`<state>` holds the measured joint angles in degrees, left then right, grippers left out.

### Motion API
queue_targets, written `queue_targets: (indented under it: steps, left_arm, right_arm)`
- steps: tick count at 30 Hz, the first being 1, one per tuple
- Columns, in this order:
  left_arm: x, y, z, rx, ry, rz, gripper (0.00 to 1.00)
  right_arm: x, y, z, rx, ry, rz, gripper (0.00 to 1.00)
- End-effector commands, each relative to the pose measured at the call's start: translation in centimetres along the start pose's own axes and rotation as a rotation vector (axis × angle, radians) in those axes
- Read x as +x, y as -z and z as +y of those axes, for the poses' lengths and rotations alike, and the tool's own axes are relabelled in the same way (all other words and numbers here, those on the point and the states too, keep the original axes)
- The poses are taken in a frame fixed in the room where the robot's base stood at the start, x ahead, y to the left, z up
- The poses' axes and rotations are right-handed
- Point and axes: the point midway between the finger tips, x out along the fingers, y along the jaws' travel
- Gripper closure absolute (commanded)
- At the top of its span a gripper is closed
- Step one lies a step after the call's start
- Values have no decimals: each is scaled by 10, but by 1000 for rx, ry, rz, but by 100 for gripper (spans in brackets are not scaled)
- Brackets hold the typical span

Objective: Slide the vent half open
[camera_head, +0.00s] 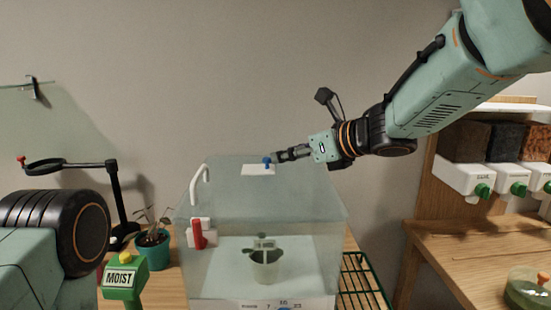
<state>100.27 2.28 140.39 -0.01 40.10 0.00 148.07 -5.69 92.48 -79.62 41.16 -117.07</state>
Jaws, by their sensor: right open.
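The vent is a white sliding plate (256,170) on the top of a clear plant case (325,185). A small blue knob (267,161) stands at the plate's right end. My right gripper (281,156) reaches in from the right, just above the case top, with its fingertips right beside the blue knob. It is open. I cannot tell whether the fingers touch the knob or stand around it. The opening under the plate cannot be made out. My left gripper is out of view; only part of my left arm shows at the lower left.
A potted seedling (266,268) stands inside the case. A white curved handle (200,185) and a red-and-white fitting (198,234) are at its left. A teal pot (153,250) and green MOIST sign (121,278) stand left. A green rack (362,282) lies right.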

Motion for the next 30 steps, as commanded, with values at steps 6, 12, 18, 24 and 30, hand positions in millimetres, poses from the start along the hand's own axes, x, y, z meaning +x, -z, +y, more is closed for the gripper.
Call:
queue_targets:
  steps: [6,12,18,24,30]
  left_arm:
    - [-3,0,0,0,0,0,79]
    - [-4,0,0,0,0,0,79]
    - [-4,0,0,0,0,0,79]
    - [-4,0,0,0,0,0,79]
    - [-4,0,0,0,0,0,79]
  right_arm:
    - [34,-1,1,-2,-2,2,60]
    - [46,-1,1,-1,-2,1,60]
    - [47,-1,1,0,-1,0,60]
    - [47,-1,1,-1,-1,0,72]
    - [47,-1,1,-1,-1,0,89]
